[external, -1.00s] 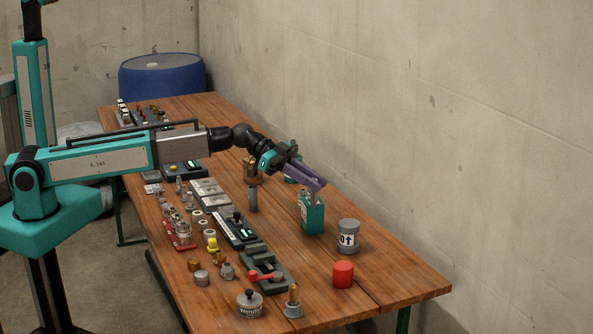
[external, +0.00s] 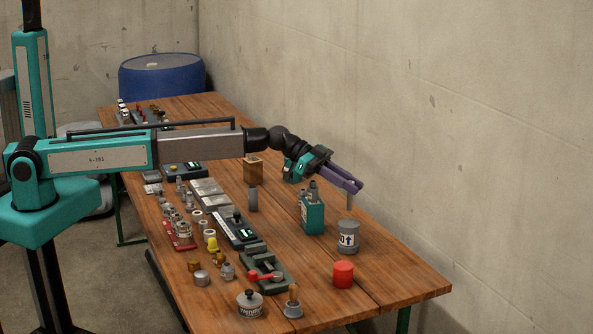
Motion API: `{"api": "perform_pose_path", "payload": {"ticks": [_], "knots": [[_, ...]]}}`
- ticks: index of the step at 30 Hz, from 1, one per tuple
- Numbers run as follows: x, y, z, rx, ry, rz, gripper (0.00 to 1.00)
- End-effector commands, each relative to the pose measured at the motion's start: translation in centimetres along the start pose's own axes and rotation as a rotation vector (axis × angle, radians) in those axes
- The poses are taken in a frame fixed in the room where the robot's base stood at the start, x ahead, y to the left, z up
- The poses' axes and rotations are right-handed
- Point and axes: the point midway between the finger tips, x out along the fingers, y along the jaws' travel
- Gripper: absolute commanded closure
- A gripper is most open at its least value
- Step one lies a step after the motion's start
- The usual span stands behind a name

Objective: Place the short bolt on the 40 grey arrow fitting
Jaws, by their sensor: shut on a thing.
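My gripper (external: 354,187) is in the external view with its purple fingers angled down to the right. It is shut on the short bolt (external: 350,201), a small grey piece that hangs below the fingertips. The 40 grey arrow fitting (external: 347,237) is a grey cylinder with a white label and a dark up arrow. It stands upright on the table, just below the bolt. A gap seems to show between the bolt's lower end and the fitting's top. Part of the label's number is cut off by the curve.
A grey post with a wooden block (external: 253,172) is further left. The wooden table (external: 398,285) is bare to the right.

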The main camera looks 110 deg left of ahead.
Motion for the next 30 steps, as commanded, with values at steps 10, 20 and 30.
{"api": "perform_pose_path", "payload": {"ticks": [10,20,30], "knots": [[0.1,-0.1,-0.1,0.000,0.001,0.000,1.00],[0.8,-0.1,1.6,-0.002,-0.001,0.000,1.00],[1.5,-0.1,3.2,0.001,0.000,0.000,1.00]]}}
